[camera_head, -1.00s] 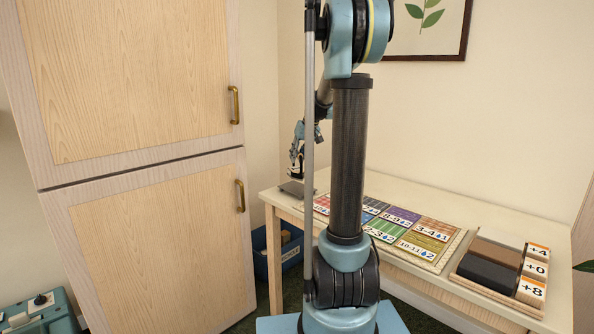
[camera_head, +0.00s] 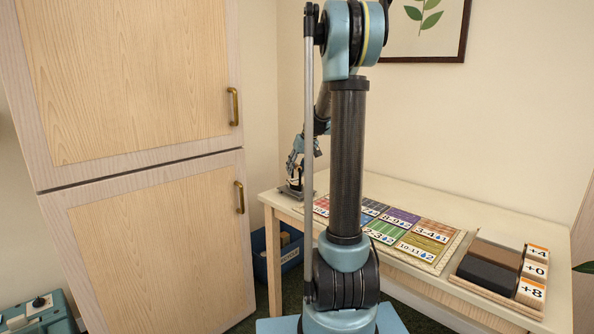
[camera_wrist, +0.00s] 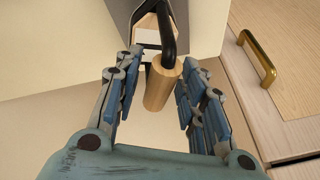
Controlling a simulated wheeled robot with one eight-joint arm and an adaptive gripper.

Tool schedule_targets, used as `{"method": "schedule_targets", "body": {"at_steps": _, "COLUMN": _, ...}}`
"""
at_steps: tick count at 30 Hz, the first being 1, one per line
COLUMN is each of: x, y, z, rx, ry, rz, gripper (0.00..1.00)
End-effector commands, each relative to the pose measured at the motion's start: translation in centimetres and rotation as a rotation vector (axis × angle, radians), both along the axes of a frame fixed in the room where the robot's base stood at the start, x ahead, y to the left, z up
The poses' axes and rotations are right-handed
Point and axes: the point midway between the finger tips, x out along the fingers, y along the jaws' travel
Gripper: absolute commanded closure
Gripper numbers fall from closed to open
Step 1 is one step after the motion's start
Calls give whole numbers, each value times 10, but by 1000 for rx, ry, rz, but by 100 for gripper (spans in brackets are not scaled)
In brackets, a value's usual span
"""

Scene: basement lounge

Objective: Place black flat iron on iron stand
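The black flat iron (camera_wrist: 169,42) shows in the wrist view as a dark bent bracket with a pale wooden handle (camera_wrist: 160,86). Below it in that view is a grey surface, apparently the iron stand (camera_wrist: 121,11). In the head view the stand (camera_head: 288,192) is a small dark plate at the table's left end; the iron on or just over it is small and partly hidden by my gripper (camera_head: 296,172). In the wrist view my gripper (camera_wrist: 160,72) has its fingers apart on both sides of the handle, with a gap on the left.
The table (camera_head: 400,188) carries a board of coloured cards (camera_head: 415,232) and a tray (camera_head: 465,275) with dark blocks and number tiles. A tall wooden cabinet (camera_head: 150,215) stands close left of the table. A blue bin (camera_head: 262,262) sits on the floor between them.

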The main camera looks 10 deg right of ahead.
Motion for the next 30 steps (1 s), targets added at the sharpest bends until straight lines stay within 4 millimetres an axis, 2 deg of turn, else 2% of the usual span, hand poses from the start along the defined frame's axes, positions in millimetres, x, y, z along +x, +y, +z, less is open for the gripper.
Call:
{"method": "schedule_targets", "body": {"at_steps": 8, "x": 0, "y": 0, "z": 1, "rx": 0, "ry": 0, "rz": 0, "gripper": 60}}
{"method": "schedule_targets", "body": {"at_steps": 13, "x": -3, "y": -3, "z": 10, "rx": 0, "ry": 0, "rz": -1, "gripper": 60}}
{"method": "schedule_targets", "body": {"at_steps": 17, "x": -10, "y": -8, "z": 28, "rx": 1, "ry": 1, "rz": -2, "gripper": 60}}
{"method": "schedule_targets", "body": {"at_steps": 24, "x": -25, "y": -21, "z": 71, "rx": 1, "ry": 0, "rz": -2, "gripper": 60}}
{"method": "schedule_targets", "body": {"at_steps": 30, "x": -34, "y": -28, "z": 98, "rx": 0, "ry": -1, "rz": -1, "gripper": 60}}
